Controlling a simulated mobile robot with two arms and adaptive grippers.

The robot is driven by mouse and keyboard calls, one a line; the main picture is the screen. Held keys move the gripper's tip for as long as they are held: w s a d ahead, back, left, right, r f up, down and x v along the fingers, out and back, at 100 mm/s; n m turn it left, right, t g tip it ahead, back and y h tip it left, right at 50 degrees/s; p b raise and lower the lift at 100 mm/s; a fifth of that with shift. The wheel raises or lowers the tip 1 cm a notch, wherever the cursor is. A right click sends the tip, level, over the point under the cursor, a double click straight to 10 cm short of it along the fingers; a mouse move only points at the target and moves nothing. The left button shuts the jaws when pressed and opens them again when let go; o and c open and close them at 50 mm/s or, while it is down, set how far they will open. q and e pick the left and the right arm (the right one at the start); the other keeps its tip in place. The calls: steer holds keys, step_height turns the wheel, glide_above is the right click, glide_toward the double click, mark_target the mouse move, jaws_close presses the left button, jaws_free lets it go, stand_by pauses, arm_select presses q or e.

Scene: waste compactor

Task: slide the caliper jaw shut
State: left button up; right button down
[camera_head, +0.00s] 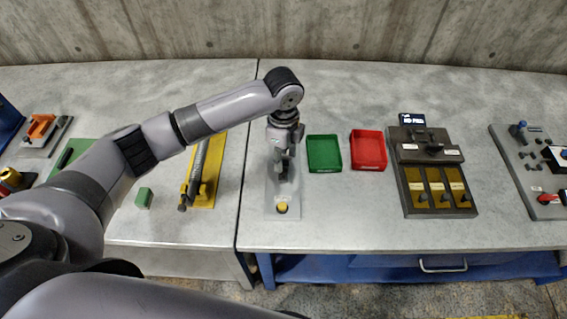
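No thing here is plainly a caliper at this size. A long grey bar on a yellow base (203,193) lies left of the table seam and may be it; my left forearm crosses above its far end. My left gripper (284,172) points down over a light grey plate (272,207) with a round yellow knob (282,207) near its front edge. The gripper hides the plate's far part, so I cannot tell whether its fingers touch or hold anything there. The finger gap is too small to read. My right gripper is not in view.
A green tray (324,168) and a red tray (369,165) stand right of the gripper. Further right are a dark slotted console (427,178) and a grey control panel (515,155). A green block (144,198) lies left of the yellow base. A concrete wall (400,30) stands behind.

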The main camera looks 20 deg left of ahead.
arm_select(q)
step_height(320, 180, down, 3)
steer(key=shift+s+r, duration=0.1)
steer(key=shift+s, duration=0.05)
steer(key=shift+f+p, duration=0.35)
steer(key=shift+f, duration=0.85)
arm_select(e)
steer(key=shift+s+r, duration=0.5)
arm_select(q)
steer(key=shift+c, duration=0.5)
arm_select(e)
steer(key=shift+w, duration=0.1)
